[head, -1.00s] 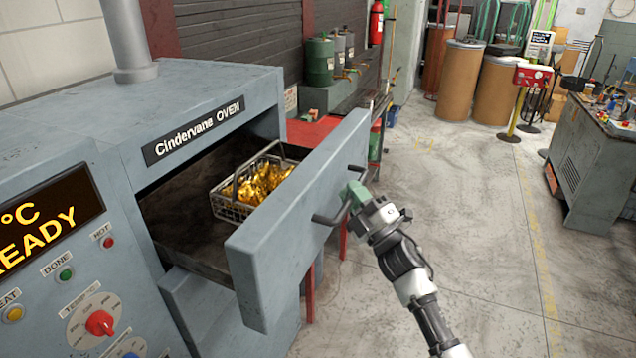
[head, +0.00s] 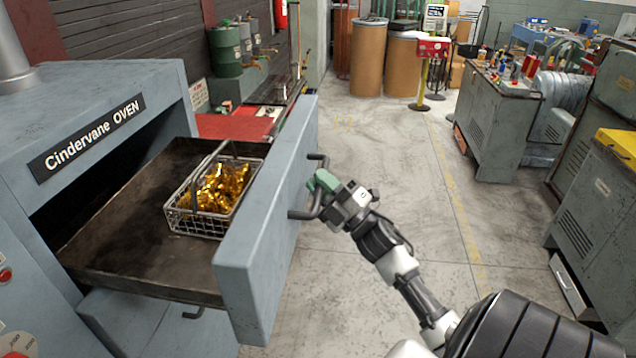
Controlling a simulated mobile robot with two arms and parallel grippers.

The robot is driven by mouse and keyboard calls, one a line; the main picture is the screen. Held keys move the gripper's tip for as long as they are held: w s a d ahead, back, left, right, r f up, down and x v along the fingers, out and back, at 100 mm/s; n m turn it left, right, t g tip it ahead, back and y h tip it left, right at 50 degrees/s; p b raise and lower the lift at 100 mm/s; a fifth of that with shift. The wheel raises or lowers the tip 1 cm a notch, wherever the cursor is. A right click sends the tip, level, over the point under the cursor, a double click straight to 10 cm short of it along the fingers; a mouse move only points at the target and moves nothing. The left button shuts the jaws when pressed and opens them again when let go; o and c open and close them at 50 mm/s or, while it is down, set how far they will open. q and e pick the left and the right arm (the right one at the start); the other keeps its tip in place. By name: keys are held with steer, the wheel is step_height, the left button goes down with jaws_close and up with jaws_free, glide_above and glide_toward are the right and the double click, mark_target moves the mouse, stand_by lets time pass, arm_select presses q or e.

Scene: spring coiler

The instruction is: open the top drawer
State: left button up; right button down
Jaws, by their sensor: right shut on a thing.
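The top drawer (head: 262,235) of the blue-grey oven (head: 90,85) stands well out from the oven body. Its dark tray floor (head: 110,255) shows behind the tall front panel. A wire basket (head: 200,222) with gold-coloured pieces (head: 222,188) sits on the tray, close to the front panel. A dark bar handle (head: 303,214) is fixed to the outer face of the panel. My right gripper (head: 322,190) is shut on this handle, and its fingers hide part of the bar. My left gripper is out of view.
Open concrete floor (head: 370,145) lies in front of the drawer. Grey cabinets (head: 500,125) stand at the right. Brown drums (head: 370,60) and a yellow post stand at the back. A red surface (head: 235,127) with a green canister above it lies behind the drawer.

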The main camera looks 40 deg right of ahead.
steer(key=c, duration=1.1)
jaws_free()
steer(key=shift+f, duration=0.1)
steer(key=shift+s+f, duration=0.2)
steer(key=b+v, duration=0.4)
steer(key=v, duration=0.6)
steer(key=shift+b, duration=0.3)
steer(key=shift+s, duration=0.1)
